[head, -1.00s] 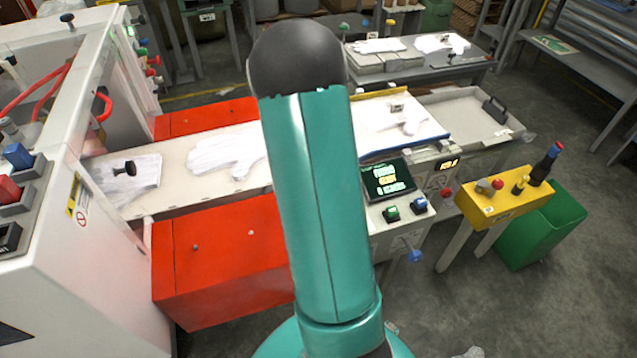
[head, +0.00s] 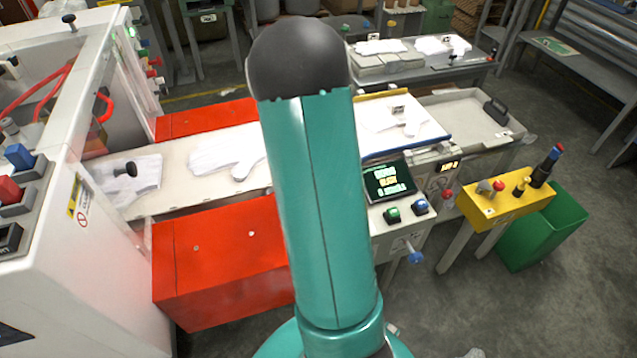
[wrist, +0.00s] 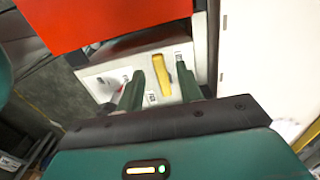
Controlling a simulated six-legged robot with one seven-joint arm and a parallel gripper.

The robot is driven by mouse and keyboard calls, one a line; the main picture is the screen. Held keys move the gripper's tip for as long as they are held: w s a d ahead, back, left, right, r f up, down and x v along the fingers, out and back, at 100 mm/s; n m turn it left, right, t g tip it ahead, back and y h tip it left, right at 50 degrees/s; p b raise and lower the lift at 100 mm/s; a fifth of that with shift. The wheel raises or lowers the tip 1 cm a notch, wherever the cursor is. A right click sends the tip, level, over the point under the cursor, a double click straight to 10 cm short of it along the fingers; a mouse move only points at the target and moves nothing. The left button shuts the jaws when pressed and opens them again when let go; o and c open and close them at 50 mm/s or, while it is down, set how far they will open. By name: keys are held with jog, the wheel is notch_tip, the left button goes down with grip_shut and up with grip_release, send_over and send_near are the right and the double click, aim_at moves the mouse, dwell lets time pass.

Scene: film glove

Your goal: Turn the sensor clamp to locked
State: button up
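In the wrist view, a yellow lever (wrist: 161,76) stands nearly upright on a pale panel (wrist: 93,76) under a red housing. It is likely the sensor clamp, but its label is too small to read. My gripper (wrist: 160,71) is open, with its two dark green fingers on either side of the lever. A gap shows between the lever and each finger; I cannot tell its depth. In the head view, my teal arm covers the middle, and the gripper and the lever are hidden.
Red boxes (head: 215,262) flank a conveyor carrying white gloves (head: 228,152). A control panel with a screen (head: 389,181), a yellow button box (head: 505,204) and a green bin (head: 545,235) stand at right. A red-tipped part (wrist: 116,100) is beside my left finger. Grey floor lies open at lower right.

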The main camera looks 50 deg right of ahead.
notch_tip(320, 180, up, 12)
jog(key=shift+f, duration=0.15)
dwell(0.6)
